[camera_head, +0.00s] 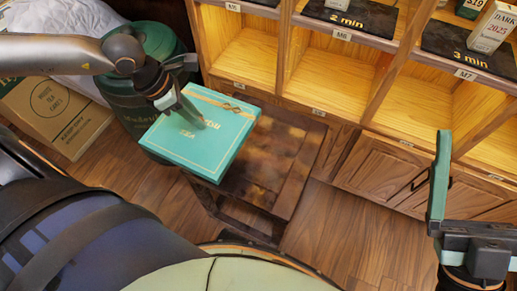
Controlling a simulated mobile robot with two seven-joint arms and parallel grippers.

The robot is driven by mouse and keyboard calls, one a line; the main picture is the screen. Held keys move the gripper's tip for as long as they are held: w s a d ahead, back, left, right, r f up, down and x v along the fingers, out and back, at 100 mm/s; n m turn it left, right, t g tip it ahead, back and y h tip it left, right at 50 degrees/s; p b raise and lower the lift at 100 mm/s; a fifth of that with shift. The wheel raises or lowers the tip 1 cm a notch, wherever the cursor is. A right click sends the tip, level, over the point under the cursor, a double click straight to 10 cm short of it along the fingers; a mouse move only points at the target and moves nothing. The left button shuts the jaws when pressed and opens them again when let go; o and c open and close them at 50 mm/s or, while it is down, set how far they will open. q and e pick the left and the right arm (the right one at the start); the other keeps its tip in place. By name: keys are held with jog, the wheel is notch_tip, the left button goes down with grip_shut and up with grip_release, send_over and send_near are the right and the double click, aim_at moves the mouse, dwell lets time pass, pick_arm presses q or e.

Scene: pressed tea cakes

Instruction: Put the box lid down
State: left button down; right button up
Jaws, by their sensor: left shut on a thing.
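The teal box lid (222,142) has gold lettering and a gold ornament along its far edge. It is over the left part of a small dark wooden table (268,170) and sticks out past the table's left edge. My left gripper (190,110) reaches in from the upper left and is shut on the lid, its fingers over the lid's top side. I cannot tell whether the lid touches the table. My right gripper (466,190) is at the right edge, away from the lid. One finger stands at the outer end of its body; the other is out of the picture. It looks open and empty.
A wooden shelf (345,75) with labelled compartments and cupboard doors stands behind the table. A green canister (150,45) and a cardboard box (55,110) are at the left. Dark trays lie on the upper shelf. The table's right part is bare.

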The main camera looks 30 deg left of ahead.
aim_at(233, 118)
pick_arm(q)
jog(key=shift+w+d+f, duration=0.15)
jog(key=shift+d+f, duration=0.05)
jog(key=shift+d, duration=0.05)
jog(key=shift+w+d+f+b, duration=0.35)
jog(key=shift+w+d+b, duration=0.25)
jog(key=shift+b, duration=0.2)
jog(key=shift+w+d+f, duration=0.1)
jog(key=shift+w+d, duration=0.15)
jog(key=shift+w, duration=0.05)
jog(key=w+d, duration=0.1)
jog(key=w+d+f, duration=0.1)
jog(key=w+d+f+b, duration=0.1)
jog(key=d, duration=0.1)
jog(key=shift+w+f, duration=0.25)
jog(key=shift+w, duration=0.15)
jog(key=b+x, duration=0.1)
jog(key=x, duration=0.2)
jog(key=b+x, duration=0.2)
jog(key=x, duration=0.2)
jog(key=d+b+x, duration=0.1)
jog(key=x, duration=0.3)
jog(key=shift+w+r, duration=0.3)
jog(key=shift+w, duration=0.05)
jog(key=shift+r, duration=0.1)
pick_arm(e)
notch_tip(233, 118, down, 7)
jog(key=shift+a, duration=0.45)
jog(key=shift+f, duration=0.1)
